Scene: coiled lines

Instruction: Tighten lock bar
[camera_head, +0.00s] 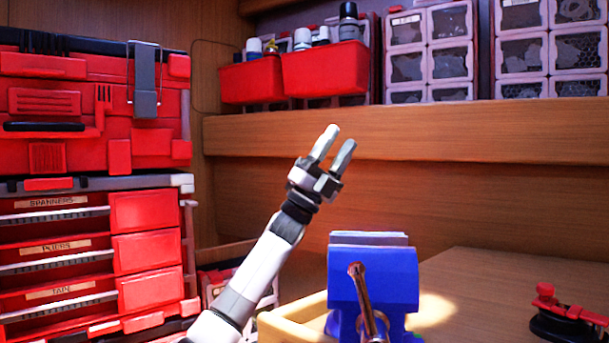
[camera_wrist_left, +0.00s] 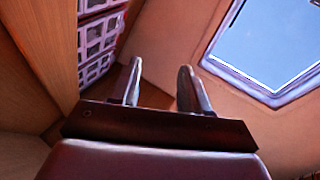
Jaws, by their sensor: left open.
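A blue vise (camera_head: 399,287) stands at the lower middle of the head view, with grey jaw plates (camera_head: 368,239) on top. A copper-coloured bar (camera_head: 362,290), which looks like the lock bar, slants down its front; its lower end is cut off by the frame. My left gripper (camera_head: 339,140) is open and empty, raised above and to the left of the vise, clear of it. Its two fingers also show apart in the left wrist view (camera_wrist_left: 160,72), with nothing between them. The vise is not in the wrist view. My right gripper is not in view.
A red tool chest (camera_head: 92,118) with labelled drawers stands at left. A wooden shelf (camera_head: 420,130) behind holds red bins (camera_head: 324,70) and drawer units (camera_head: 430,50).

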